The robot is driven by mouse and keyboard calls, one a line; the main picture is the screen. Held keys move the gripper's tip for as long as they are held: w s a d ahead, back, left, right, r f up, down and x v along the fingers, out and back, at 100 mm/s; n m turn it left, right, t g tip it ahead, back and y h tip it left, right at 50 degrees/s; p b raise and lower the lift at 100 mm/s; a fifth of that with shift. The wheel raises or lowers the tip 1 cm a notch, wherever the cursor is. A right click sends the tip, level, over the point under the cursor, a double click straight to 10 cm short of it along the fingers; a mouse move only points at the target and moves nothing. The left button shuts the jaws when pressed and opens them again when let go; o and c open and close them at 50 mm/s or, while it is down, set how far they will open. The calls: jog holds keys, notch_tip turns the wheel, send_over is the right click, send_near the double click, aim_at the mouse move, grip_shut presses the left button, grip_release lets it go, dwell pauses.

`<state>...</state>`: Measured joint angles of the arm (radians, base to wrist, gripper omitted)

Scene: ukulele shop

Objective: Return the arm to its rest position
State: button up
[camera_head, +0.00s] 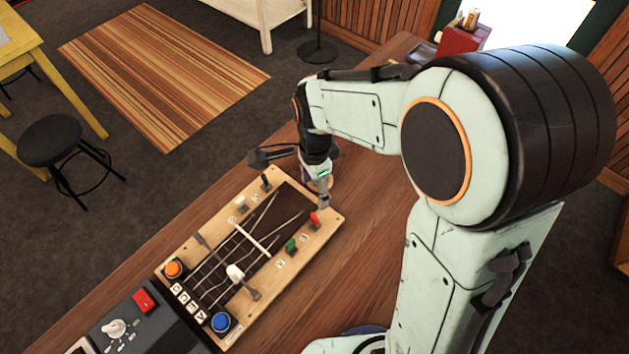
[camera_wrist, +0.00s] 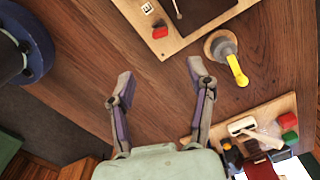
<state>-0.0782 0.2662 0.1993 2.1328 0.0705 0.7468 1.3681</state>
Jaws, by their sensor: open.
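My arm reaches over the wooden table, bent at the elbow. My gripper (camera_head: 290,180) is above the far end of a light wooden board (camera_head: 335,217) in the head view. In the wrist view my gripper (camera_wrist: 160,82) has its two fingers spread wide, with only bare table between them and nothing held. The board also shows at the top of the wrist view (camera_wrist: 187,40), beyond the fingers.
The board carries strings, an orange button (camera_head: 173,269), a blue button (camera_head: 221,322) and several switches. A dark box with a red switch (camera_head: 144,300) adjoins it. A grey round thing with a yellow part (camera_wrist: 236,70) stands beside my gripper. A wooden tray (camera_wrist: 285,104) holds small items.

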dwell(0.4)
jog(key=s+d+r+t, duration=0.1)
jog(key=s+d+r, duration=0.1)
jog(key=r, duration=0.3)
jog(key=s+d+r+t, duration=0.2)
jog(key=d+r, duration=0.1)
jog(key=r, duration=0.2)
jog(key=s+f+n+g, duration=0.1)
jog(key=s+n+g, duration=0.2)
jog(key=s+n, duration=1)
jog(key=shift+s+d+f+n+y, duration=0.2)
jog(key=shift+d+f+n+y, duration=0.2)
jog(key=shift+n, duration=0.2)
